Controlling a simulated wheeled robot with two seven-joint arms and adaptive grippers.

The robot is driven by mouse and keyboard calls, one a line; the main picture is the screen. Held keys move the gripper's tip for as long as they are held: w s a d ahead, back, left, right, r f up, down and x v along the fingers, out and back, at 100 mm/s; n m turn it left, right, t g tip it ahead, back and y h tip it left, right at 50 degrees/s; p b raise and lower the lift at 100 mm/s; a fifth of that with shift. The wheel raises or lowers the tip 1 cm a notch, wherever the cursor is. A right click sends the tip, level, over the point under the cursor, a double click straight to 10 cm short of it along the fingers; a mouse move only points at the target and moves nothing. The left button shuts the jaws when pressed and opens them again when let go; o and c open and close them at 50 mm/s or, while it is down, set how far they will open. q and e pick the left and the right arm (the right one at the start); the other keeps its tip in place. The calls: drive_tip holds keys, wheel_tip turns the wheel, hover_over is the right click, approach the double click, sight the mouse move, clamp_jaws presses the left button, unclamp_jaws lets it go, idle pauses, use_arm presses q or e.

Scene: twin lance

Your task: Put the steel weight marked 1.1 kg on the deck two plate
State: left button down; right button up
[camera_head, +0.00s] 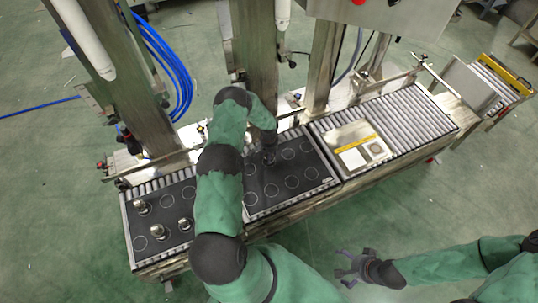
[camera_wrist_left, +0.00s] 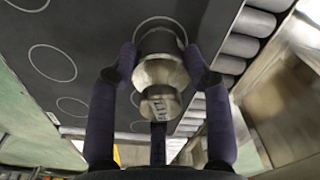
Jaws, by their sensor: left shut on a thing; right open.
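My left gripper (camera_wrist_left: 158,95) is shut on a shiny steel weight (camera_wrist_left: 160,72) with a narrow neck and a marked top; I cannot read the marking. In the head view my left arm reaches across the line, and its gripper (camera_head: 268,158) is low over the middle black board (camera_head: 290,176), small and partly hidden. In the wrist view the weight stands over a circle outlined on that dark board; I cannot tell whether it touches. No plate label is readable. My right gripper (camera_head: 353,265) is open and empty over the floor at the front.
Several steel weights (camera_head: 186,224) stand on the left black board (camera_head: 158,238). A beige panel (camera_head: 345,136) with a yellow strip and two pale squares lies right of the middle board. Bare rollers (camera_head: 415,115) continue rightward. Metal posts (camera_head: 262,55) stand behind.

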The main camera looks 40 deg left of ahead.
use_arm(q)
drive_tip(key=c, duration=0.5)
unclamp_jaws()
drive_tip(key=shift+c, duration=0.2)
drive_tip(key=shift+f, duration=0.1)
wheel_tip(320, 180, up, 12)
drive_tip(key=p, duration=0.5)
drive_tip(key=s+d+h, duration=0.2)
drive_tip(key=s+d, duration=0.2)
drive_tip(key=d, duration=0.8)
drive_tip(key=s+d+h, duration=0.1)
drive_tip(key=s+d, duration=0.3)
drive_tip(key=d, duration=0.7)
drive_tip(key=s+d+r, duration=0.1)
drive_tip(key=s+d, duration=0.4)
drive_tip(key=s, duration=0.2)
drive_tip(key=s+d+r+h, duration=0.1)
drive_tip(key=s+d+r, duration=0.1)
drive_tip(key=s+d, duration=0.3)
drive_tip(key=s, duration=0.2)
drive_tip(key=shift+s+d+r, duration=0.15)
drive_tip(key=shift+s+r, duration=0.1)
drive_tip(key=shift+s, duration=0.1)
